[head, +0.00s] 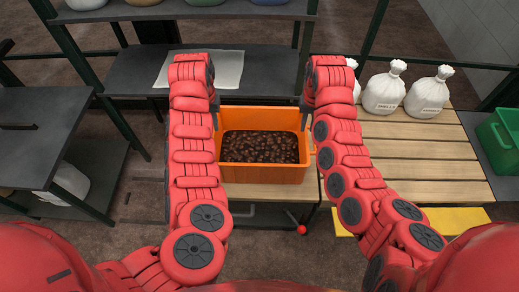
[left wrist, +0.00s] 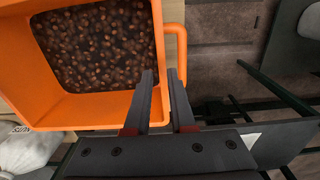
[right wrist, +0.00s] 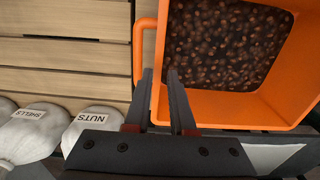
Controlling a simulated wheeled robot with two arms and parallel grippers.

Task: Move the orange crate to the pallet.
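The orange crate (head: 262,174), full of brown nuts, sits on a small wooden-topped stand (head: 268,192) in the middle of the head view. My left gripper (left wrist: 160,74) points down at the crate's left side. Its fingers are apart, by the crate's rim and side handle (left wrist: 184,50). My right gripper (right wrist: 160,72) is likewise at the right side, fingers apart near the rim and the other handle (right wrist: 138,55). I cannot tell whether the fingers touch the crate. The slatted wooden pallet (head: 425,170) lies to the right.
White sacks (head: 384,92) stand along the pallet's back; its front slats are clear. A yellow strip (head: 455,220) runs along its front. A green crate (head: 500,138) is at far right. Dark shelves (head: 135,75) stand behind and a dark table (head: 40,125) at left.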

